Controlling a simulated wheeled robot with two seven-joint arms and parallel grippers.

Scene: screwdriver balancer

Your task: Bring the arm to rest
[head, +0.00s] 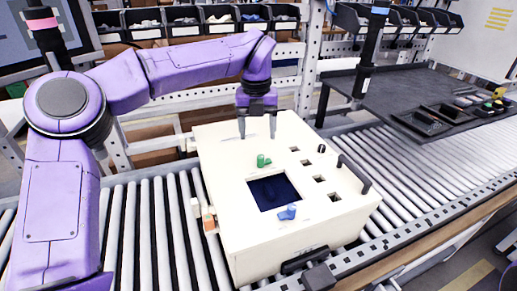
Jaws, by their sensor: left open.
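My left arm comes in from the left, rises and bends down so that my left gripper (257,127) points down over the back part of a cream box (225,168). The gripper's two fingers are apart, with nothing seen between them. Whether the fingertips touch the box top cannot be told. A green piece (263,161) lies on the box top just in front of the gripper. A blue piece (288,212) sits near the front edge of a dark blue square recess (268,195). My right gripper is not in view.
The box stands on a roller conveyor (435,172). Its top has several small square holes and a black handle (354,174) at right. Black bins (185,20) line the back rack.

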